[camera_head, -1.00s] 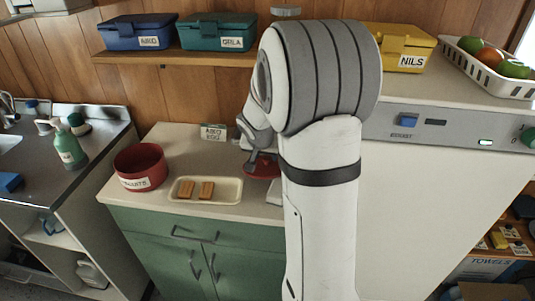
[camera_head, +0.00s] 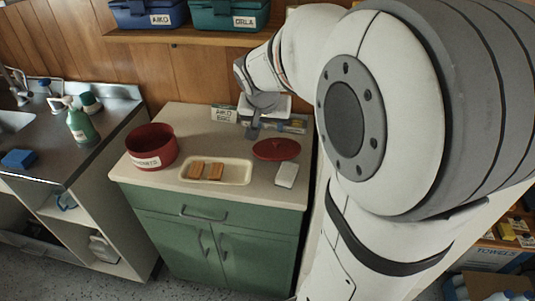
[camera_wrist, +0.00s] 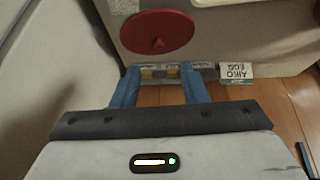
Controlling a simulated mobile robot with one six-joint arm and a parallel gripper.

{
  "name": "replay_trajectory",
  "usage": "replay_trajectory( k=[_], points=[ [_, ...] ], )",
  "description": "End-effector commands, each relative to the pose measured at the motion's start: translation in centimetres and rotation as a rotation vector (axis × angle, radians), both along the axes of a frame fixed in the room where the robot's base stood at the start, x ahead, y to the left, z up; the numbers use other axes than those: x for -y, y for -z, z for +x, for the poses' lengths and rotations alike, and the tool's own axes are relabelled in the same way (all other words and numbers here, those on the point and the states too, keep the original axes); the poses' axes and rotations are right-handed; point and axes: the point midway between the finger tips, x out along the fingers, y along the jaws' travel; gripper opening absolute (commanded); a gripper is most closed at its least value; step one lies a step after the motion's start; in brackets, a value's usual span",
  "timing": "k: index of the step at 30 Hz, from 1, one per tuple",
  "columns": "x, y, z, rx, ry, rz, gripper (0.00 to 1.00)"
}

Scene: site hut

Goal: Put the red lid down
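The red pot (camera_head: 151,147), with a partly readable white label, stands open at the left of the counter.
A cream tray (camera_head: 243,173) holds two brown blocks. A white block (camera_head: 286,174) lies in front of the lid. A sign reading AIKO EGG (camera_head: 224,114) stands by the wall. Beside it is a low strip of small items (camera_wrist: 172,72). Blue and teal boxes sit on the shelf above.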

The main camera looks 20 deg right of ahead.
Motion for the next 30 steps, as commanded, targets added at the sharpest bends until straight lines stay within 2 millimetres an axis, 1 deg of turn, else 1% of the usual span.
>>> replay_trajectory(
  k=[1,2,3,5,6,9,12,13,15,17,30],
  points=[
    [-1.3,-0.1,-1.9,-0.024,-0.050,0.005,0.40],
    [-2.2,0.1,-3.2,-0.044,-0.088,0.009,0.40],
    [-3.3,0.3,-5.1,-0.072,-0.143,0.017,0.40],
    [-5.1,0.8,-8.0,-0.113,-0.231,0.030,0.40],
    [-6.1,1.2,-9.8,-0.140,-0.291,0.039,0.40],
    [-8.4,2.2,-13.8,-0.190,-0.425,0.064,0.40],
    [-9.9,3.0,-16.6,-0.223,-0.526,0.082,0.40],
    [-10.2,3.2,-17.2,-0.230,-0.547,0.087,0.40],
    [-10.0,3.5,-18.1,-0.239,-0.579,0.095,0.40],
    [-10.1,3.6,-18.4,-0.243,-0.591,0.097,0.40],
    [-10.2,3.7,-18.4,-0.244,-0.594,0.096,0.40]
  ],
)
